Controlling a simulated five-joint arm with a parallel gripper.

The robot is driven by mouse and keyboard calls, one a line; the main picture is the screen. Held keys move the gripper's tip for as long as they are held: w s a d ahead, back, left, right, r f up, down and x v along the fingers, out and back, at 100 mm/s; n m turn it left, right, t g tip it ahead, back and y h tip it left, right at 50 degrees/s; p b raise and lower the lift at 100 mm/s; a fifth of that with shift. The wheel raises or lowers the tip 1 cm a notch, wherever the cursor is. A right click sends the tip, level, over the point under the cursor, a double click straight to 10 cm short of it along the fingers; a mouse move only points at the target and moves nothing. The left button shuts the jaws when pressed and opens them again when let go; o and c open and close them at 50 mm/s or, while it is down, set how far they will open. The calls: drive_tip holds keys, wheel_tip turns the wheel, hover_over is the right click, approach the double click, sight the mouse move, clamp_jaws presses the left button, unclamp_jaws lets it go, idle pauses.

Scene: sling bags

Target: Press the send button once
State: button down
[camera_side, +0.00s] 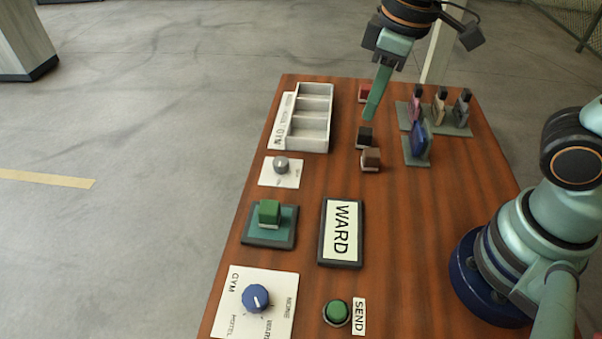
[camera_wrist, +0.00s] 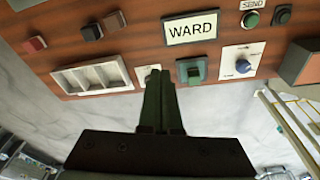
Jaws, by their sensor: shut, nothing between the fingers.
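The send button (camera_side: 337,312) is a round green button in a dark ring, near the front edge of the wooden table. A white SEND label (camera_side: 359,316) lies just right of it. In the wrist view the send button (camera_wrist: 251,19) is at the top right, under its label. My gripper (camera_side: 371,112) is shut and empty, above the far part of the table near the small blocks, well away from the button. In the wrist view my gripper's fingers (camera_wrist: 160,78) are together at the centre. Nothing covers the button.
A WARD sign (camera_side: 341,232), a green block on a teal pad (camera_side: 269,213), a grey knob (camera_side: 281,165) and a blue dial (camera_side: 256,298) lie between. A white divided tray (camera_side: 329,122) is at far left; upright bags (camera_side: 441,106) stand at far right.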

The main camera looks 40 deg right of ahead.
drive_tip(key=s+a+f+n+g+h, duration=0.2)
drive_tip(key=s+a+f+n+g, duration=0.2)
drive_tip(key=a+n, duration=0.45)
drive_tip(key=n+g+h, duration=0.1)
drive_tip(key=n+h, duration=0.4)
drive_tip(key=n, duration=0.1)
hover_over(334, 313)
wheel_tip(334, 313, down, 6)
drive_tip(key=shift+f, duration=0.15)
drive_tip(key=shift+w, duration=0.1)
drive_tip(key=shift+f, duration=4.4)
drive_tip(key=shift+f, duration=0.2)
drive_tip(key=shift+f, duration=0.25)
drive_tip(key=shift+f, duration=0.45)
drive_tip(key=shift+r, duration=0.9)
